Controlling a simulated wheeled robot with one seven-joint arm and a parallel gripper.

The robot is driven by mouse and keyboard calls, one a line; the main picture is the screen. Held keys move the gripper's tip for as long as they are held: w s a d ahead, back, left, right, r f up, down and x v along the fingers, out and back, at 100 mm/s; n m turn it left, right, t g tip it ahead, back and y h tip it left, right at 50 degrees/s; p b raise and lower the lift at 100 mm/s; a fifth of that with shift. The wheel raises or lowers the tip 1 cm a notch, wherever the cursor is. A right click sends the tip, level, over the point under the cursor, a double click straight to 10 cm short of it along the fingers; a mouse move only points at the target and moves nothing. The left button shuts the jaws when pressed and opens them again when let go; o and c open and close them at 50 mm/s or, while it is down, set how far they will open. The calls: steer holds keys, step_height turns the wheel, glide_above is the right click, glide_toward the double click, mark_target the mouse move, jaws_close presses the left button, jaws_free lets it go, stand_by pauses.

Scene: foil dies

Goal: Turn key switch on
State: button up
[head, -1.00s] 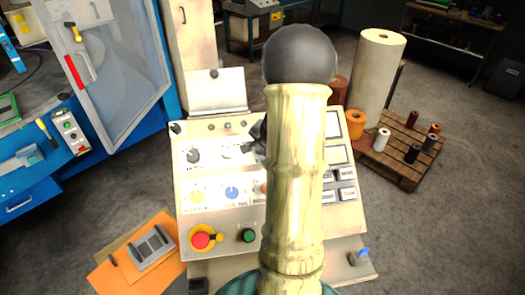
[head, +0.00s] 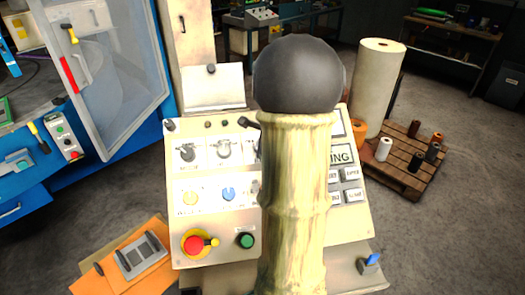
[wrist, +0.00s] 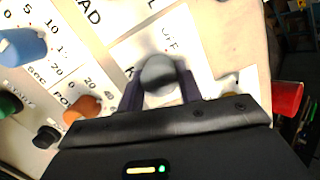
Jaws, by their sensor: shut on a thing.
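The key switch (wrist: 160,73) shows in the wrist view as a blurred grey round head on a white label, with "OFF" printed beside it. My gripper (wrist: 160,90) has its two dark fingers on either side of this head and is shut on it. Its exact turn angle cannot be told because of the blur. In the head view my pale, bamboo-like arm with a dark round joint covers the right middle of the control panel (head: 215,171), hiding the key switch and my gripper.
An orange knob (wrist: 82,108) and a blue knob (wrist: 22,47) lie left of my gripper in the wrist view, a red part (wrist: 288,98) to its right. A red emergency stop (head: 194,245) and a green button (head: 246,241) sit low on the panel.

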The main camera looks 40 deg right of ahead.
steer(key=shift+m+b, duration=0.55)
steer(key=shift+m, duration=0.85)
steer(key=o, duration=1)
steer(key=p+v, duration=0.5)
steer(key=v, duration=1.2)
steer(key=shift+s+a+p, duration=0.35)
steer(key=shift+s, duration=0.05)
